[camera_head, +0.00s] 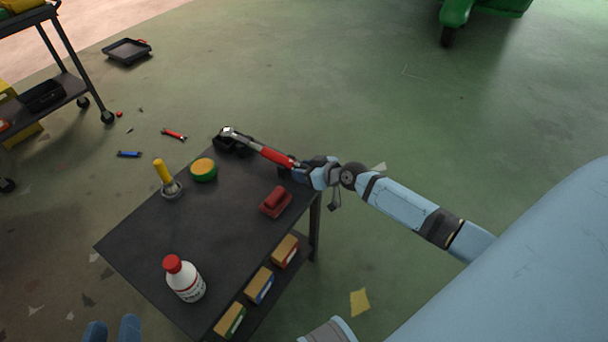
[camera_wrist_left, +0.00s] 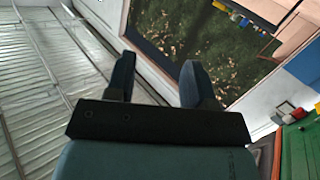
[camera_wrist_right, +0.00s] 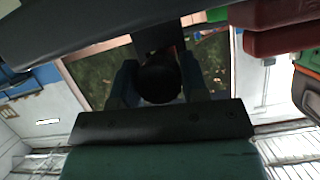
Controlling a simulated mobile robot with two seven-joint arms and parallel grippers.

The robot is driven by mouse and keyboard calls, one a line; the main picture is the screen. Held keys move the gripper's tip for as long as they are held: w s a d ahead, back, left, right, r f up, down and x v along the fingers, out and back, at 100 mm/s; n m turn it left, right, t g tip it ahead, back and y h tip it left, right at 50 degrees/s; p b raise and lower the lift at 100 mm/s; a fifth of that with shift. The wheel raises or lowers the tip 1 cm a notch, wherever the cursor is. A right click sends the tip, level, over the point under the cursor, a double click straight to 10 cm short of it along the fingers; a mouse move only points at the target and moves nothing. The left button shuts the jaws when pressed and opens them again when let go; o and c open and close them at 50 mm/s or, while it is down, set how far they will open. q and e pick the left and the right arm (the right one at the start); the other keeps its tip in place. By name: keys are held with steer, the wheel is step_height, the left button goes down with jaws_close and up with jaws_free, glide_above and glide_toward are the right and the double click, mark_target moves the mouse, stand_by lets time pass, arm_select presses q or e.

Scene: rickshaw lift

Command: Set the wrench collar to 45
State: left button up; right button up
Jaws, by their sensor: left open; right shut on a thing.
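The wrench (camera_head: 270,154) has a red grip and a silver shaft, and lies along the far edge of the dark table. Its head end rests at a black holder (camera_head: 222,144). My right gripper (camera_head: 305,172) is at the near end of the wrench and shut on it. In the right wrist view a dark round end (camera_wrist_right: 160,80) sits between the fingers. The collar is too small to make out, and its scale cannot be read. My left gripper (camera_head: 113,328) is open and empty, low at the left, apart from the table.
On the table (camera_head: 135,240) stand a white bottle with a red cap (camera_head: 184,279), a green-yellow tin (camera_head: 204,170), a yellow-handled tool (camera_head: 164,176) and a red block-like item (camera_head: 276,203). Small boxes (camera_head: 259,286) sit on the lower shelf. The table's middle is clear.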

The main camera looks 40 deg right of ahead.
arm_select(q)
steer(key=shift+d+r+t+h+b, duration=0.35)
steer(key=shift+r+t+h+b, duration=0.05)
steer(key=shift+r, duration=0.45)
steer(key=shift+d+r+t+h+b, duration=0.3)
steer(key=shift+r+t+h+b, duration=0.1)
steer(key=shift+r, duration=0.45)
arm_select(e)
steer(key=shift+m+y, duration=0.4)
steer(key=shift+m, duration=0.2)
steer(key=o, duration=0.6)
steer(key=shift+o, duration=0.2)
